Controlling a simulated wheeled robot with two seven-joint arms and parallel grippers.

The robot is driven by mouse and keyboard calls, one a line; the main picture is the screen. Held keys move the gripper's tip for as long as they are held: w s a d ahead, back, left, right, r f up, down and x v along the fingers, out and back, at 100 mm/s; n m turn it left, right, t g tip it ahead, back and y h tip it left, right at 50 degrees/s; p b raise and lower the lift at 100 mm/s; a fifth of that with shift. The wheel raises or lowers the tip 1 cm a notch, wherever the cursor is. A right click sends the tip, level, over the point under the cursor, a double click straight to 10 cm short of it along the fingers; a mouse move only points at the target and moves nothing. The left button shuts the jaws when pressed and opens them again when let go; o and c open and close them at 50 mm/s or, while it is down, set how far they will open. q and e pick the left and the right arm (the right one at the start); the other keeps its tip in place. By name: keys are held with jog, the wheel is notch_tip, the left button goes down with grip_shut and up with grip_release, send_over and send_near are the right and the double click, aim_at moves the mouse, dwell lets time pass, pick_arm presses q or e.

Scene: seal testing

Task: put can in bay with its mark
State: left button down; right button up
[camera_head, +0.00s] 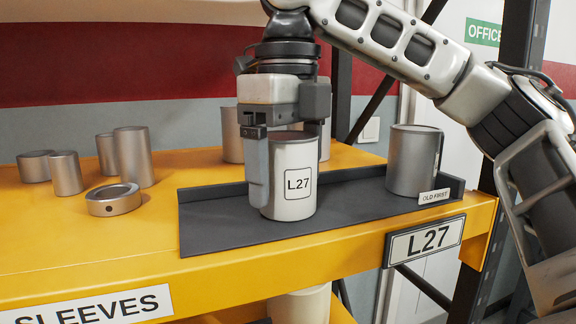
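A light grey can (293,185) with a square "L27" mark facing me is upright over the dark grey tray (215,228) on the yellow shelf. My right gripper (290,165) comes down from above with one finger on each side of this can and looks shut on it. The far finger is partly hidden behind the can. I cannot tell whether the can's base rests on the tray or hangs just above it. The bay's "L27" plate (428,239) is on the shelf's front edge, to the right. My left gripper is not in view.
Another grey can (413,160) stands at the tray's right end, by an "OLD FIRST" label (434,196). More cans (232,134) stand behind my gripper. Several metal sleeves (133,156) and a ring (114,199) stand on the left. A dark upright post (522,60) rises on the right.

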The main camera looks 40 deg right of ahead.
jog(key=shift+r, duration=0.1)
notch_tip(320, 180, up, 8)
jog(key=shift+f, duration=0.2)
dwell(0.3)
dwell(0.5)
